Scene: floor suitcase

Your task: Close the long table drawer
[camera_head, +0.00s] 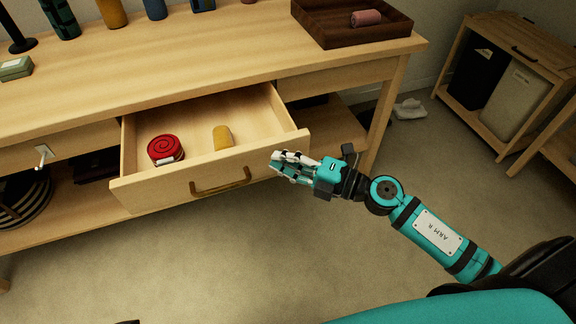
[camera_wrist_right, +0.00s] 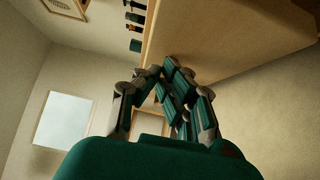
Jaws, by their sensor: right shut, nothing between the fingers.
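The long wooden table's drawer (camera_head: 205,179) stands pulled out in the head view, with a curved brass handle (camera_head: 220,182) on its front. Inside lie a red coiled item (camera_head: 165,149) and a yellow item (camera_head: 223,137). My right gripper (camera_head: 275,164) is shut and empty, at the right part of the drawer front, close to the handle's right side. I cannot tell if it touches the front. In the right wrist view its fingers (camera_wrist_right: 160,72) are together near a wooden surface. My left gripper is not in view.
The tabletop (camera_head: 200,62) holds a dark wooden tray (camera_head: 318,30) with a pink roll, and several bottles along the back. A striped round item (camera_head: 25,200) sits on the lower shelf. A wooden cabinet (camera_head: 503,75) stands right. The carpet before the table is clear.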

